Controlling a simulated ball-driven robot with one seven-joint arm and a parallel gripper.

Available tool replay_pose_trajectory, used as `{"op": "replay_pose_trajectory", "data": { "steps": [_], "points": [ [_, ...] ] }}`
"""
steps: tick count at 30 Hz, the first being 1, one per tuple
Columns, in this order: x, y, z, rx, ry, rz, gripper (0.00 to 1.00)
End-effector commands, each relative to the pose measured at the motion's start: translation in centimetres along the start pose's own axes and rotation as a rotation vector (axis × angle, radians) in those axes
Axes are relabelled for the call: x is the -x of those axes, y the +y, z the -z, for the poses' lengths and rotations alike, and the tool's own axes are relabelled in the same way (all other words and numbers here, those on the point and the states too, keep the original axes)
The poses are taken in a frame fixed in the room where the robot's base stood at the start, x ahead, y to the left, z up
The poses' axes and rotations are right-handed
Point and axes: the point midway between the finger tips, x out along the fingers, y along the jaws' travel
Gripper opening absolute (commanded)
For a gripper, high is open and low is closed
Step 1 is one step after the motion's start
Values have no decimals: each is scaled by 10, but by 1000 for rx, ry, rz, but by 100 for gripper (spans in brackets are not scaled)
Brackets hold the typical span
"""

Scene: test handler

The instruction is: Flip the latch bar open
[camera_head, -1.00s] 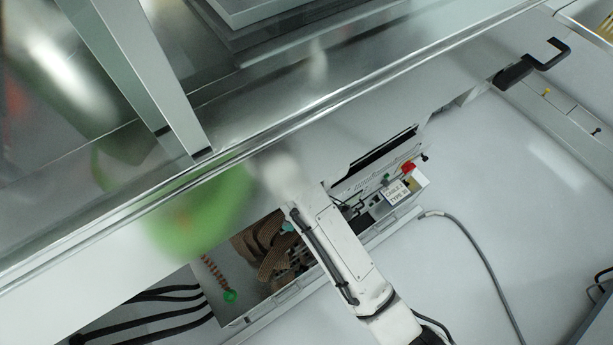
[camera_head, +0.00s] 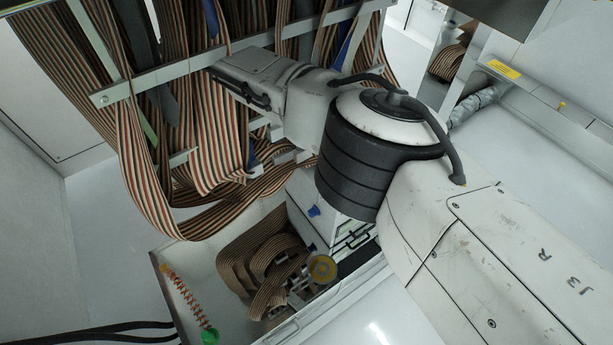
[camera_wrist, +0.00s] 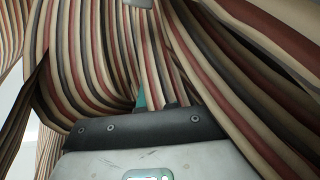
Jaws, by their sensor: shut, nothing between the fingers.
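I cannot tell for certain which part is the latch bar. A pale metal bar (camera_head: 220,58) with holes crosses the hanging striped ribbon cables at upper left in the head view. My arm's end link lies just below and in front of this bar, pointing left. In the wrist view the grey and black body of my gripper (camera_wrist: 145,130) is close among striped ribbon cables (camera_wrist: 85,60). My gripper is shut and holds nothing. Its fingertips are not clearly visible, and the head view does not show them clearly. I cannot tell whether it touches the cables.
An open grey bin (camera_head: 215,275) with brown ribbon cable stands below. A coiled orange cord (camera_head: 187,297) with a green end hangs at its left. A yellow round part (camera_head: 321,268) sits at its right. White panels (camera_head: 560,70) and a ledge line the right.

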Motion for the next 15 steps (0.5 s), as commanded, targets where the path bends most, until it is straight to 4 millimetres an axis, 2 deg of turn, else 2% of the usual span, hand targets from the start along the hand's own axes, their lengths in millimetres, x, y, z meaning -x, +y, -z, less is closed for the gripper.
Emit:
{"op": "replay_pose_trajectory", "data": {
  "steps": [9,15],
  "points": [
    [5,-2,-4,3,-4,1,0],
    [-2,-2,-4,4,-5,2,0]
  ]
}}
